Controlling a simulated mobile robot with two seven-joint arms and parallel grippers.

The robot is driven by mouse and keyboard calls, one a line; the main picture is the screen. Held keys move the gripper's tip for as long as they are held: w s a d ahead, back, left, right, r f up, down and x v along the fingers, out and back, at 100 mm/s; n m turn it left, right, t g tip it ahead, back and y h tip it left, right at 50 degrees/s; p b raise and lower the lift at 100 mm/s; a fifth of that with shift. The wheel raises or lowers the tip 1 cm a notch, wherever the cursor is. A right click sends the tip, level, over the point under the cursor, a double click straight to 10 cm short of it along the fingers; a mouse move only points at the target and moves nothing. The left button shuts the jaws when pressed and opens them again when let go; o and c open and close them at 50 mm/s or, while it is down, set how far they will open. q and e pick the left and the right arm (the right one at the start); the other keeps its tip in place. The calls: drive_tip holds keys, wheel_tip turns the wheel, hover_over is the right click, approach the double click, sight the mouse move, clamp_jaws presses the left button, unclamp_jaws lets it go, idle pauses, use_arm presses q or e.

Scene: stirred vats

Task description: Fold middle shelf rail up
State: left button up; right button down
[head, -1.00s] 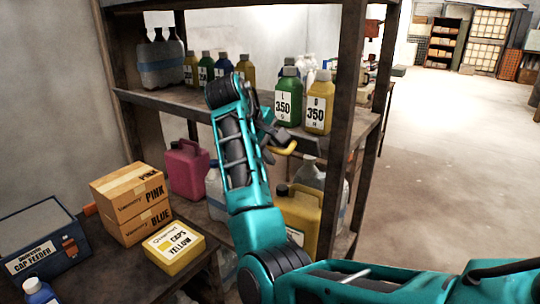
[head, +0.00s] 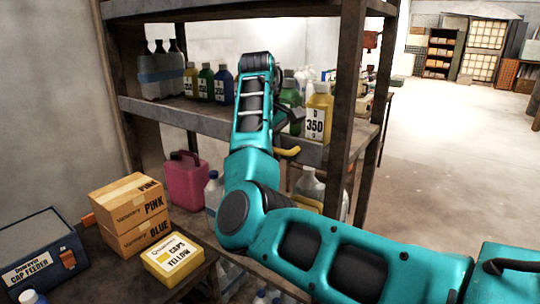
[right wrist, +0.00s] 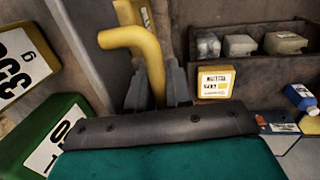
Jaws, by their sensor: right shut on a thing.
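The middle shelf (head: 180,98) of the rack carries bottles, and a grey rail strip (head: 172,114) runs along its front edge. A yellow bent handle (head: 289,151) shows at this edge, partly hidden by my right arm. My right gripper (head: 290,118) is at the shelf front, mostly behind my own arm. In the right wrist view the gripper (right wrist: 158,88) is shut on the yellow handle (right wrist: 150,55), whose bent end sticks out to the left. How far the rail is tilted cannot be told. My left gripper is not in view.
Yellow (head: 318,112) and green (head: 289,95) bottles stand close by my right gripper. A pink jug (head: 183,180) is on the lower shelf. Boxes (head: 128,205) and a cap feeder (head: 42,252) occupy the bench. Open floor lies to the right.

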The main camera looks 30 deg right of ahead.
drive_tip(key=c, duration=1.4)
unclamp_jaws()
wheel_tip(320, 180, up, 13)
drive_tip(key=a, duration=0.2)
drive_tip(key=shift+s+f, duration=0.15)
drive_tip(key=shift+f, duration=0.05)
